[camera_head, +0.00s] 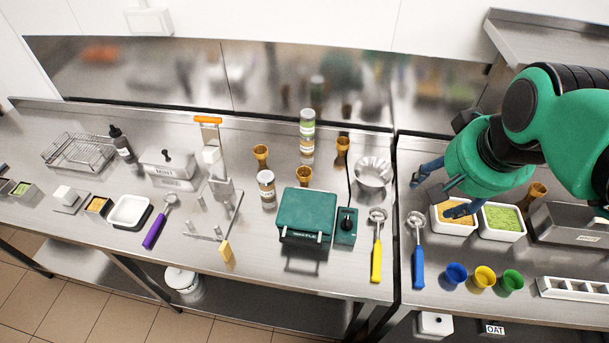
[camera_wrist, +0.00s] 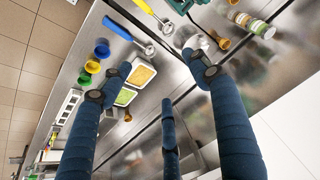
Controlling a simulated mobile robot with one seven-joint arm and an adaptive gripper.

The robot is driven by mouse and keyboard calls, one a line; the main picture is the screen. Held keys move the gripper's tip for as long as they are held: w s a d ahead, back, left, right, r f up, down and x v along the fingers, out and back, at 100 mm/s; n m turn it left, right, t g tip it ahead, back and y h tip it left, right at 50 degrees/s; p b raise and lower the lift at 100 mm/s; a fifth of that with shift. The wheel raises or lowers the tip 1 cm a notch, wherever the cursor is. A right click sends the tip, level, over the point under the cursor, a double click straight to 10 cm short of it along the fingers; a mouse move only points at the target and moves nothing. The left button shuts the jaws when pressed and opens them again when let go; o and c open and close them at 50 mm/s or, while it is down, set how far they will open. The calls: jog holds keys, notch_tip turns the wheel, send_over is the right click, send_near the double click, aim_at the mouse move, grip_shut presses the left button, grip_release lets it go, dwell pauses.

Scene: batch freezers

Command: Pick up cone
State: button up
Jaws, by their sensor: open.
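Several golden-brown cones stand on the steel counter. One cone (camera_head: 261,153) is left of centre, another cone (camera_head: 304,174) is by the green press, a third cone (camera_head: 342,145) is near the steel bowl, and another cone (camera_head: 537,190) is at the right behind the tubs. The wrist view shows one cone (camera_wrist: 222,42) by the bowl and one (camera_wrist: 127,115) beside the tubs. My gripper (camera_head: 437,195) is open and empty, its blue fingers spread above the right counter near the tubs. In the wrist view my gripper (camera_wrist: 160,78) also shows nothing between its fingers.
A yellow-filled tub (camera_head: 455,229) and a green-filled tub (camera_head: 502,236) sit beneath my gripper. A fluted steel bowl (camera_head: 373,171), a green press (camera_head: 306,212), blue (camera_head: 417,268) and yellow (camera_head: 376,262) scoops and coloured cups (camera_head: 483,277) stand nearby. A steel splashback (camera_head: 300,85) bounds the rear.

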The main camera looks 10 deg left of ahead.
jog(key=w+a+m+g+p, duration=0.1)
jog(key=w+a, duration=0.2)
jog(key=w, duration=0.2)
jog(key=w+a+p, duration=0.1)
jog(key=w+a, duration=0.2)
jog(key=w, duration=0.3)
jog(key=m+g+p, duration=0.4)
jog(key=m+p, duration=0.1)
jog(key=p, duration=0.1)
send_over(304, 172)
jog(key=s, duration=0.2)
notch_tip(304, 172, down, 21)
jog(key=shift+w+d+f, duration=0.1)
jog(key=shift+w+d, duration=0.1)
jog(key=shift+w, duration=0.05)
notch_tip(304, 172, down, 9)
jog(key=shift+s+f, duration=0.15)
jog(key=shift+f, duration=1.05)
jog(key=shift+s+f, duration=0.1)
jog(key=shift+f, duration=1.1)
